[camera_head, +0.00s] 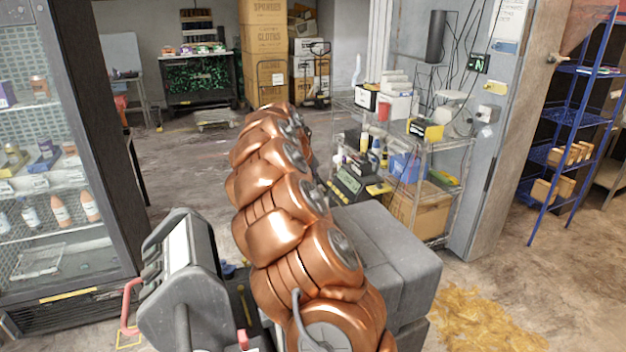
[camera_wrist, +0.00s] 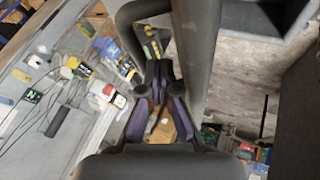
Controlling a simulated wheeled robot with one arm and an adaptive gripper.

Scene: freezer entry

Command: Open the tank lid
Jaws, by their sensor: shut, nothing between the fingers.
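No tank or tank lid can be clearly made out in either view. My gripper (camera_wrist: 160,76) shows in the wrist view, its dark fingers with purple sides meeting at the tips, shut and empty. A dark grey curved bar (camera_wrist: 190,45) shows just beyond the fingertips in the wrist view. I cannot tell what it belongs to, or whether the fingers touch it. In the head view my copper arm reaches away from me up the middle, and its links hide the gripper.
A glass-door cabinet (camera_head: 122,100) stands at the left. A wire rack (camera_head: 455,145) with boxes and bottles stands right of my arm, and blue shelving (camera_head: 545,160) is further right. Stacked cartons (camera_head: 265,50) and a dark workbench (camera_head: 200,85) are at the back. Floor is open mid-left.

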